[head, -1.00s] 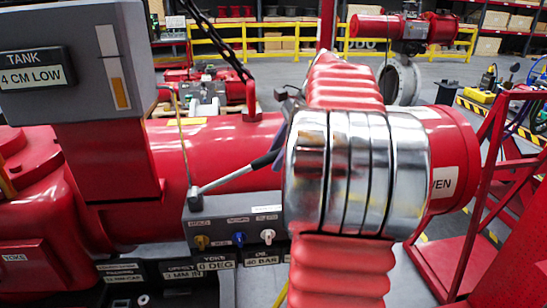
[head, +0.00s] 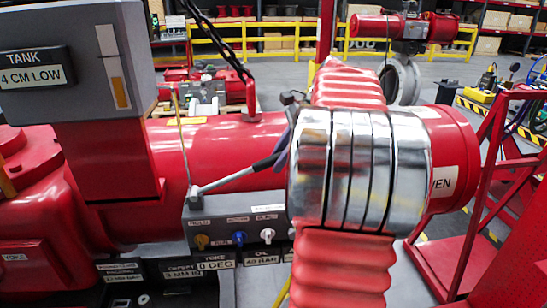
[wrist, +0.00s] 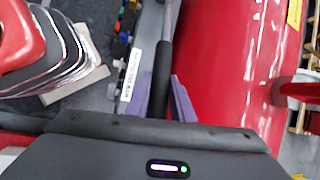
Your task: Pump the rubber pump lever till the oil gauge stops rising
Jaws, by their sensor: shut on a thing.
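The pump lever (head: 228,178) is a grey metal rod with a black rubber grip. It slants up to the right from a pivot on the grey valve block. My gripper (head: 281,150) is shut on the black grip near its end; my arm hides most of the gripper in the head view. In the wrist view the gripper's purple fingers (wrist: 163,97) lie on both sides of the lever (wrist: 161,66). The gauge (head: 114,66) on the grey tank box is a pale vertical strip with orange in its lower part. The oil label (head: 262,257) appears to read 40 BAR.
The red actuator cylinder (head: 215,150) runs behind the lever. Yellow, blue and white knobs (head: 239,239) sit on the block's front, below the lever. A thin upright rod (head: 182,135) stands by the pivot. A red frame (head: 480,220) stands at right.

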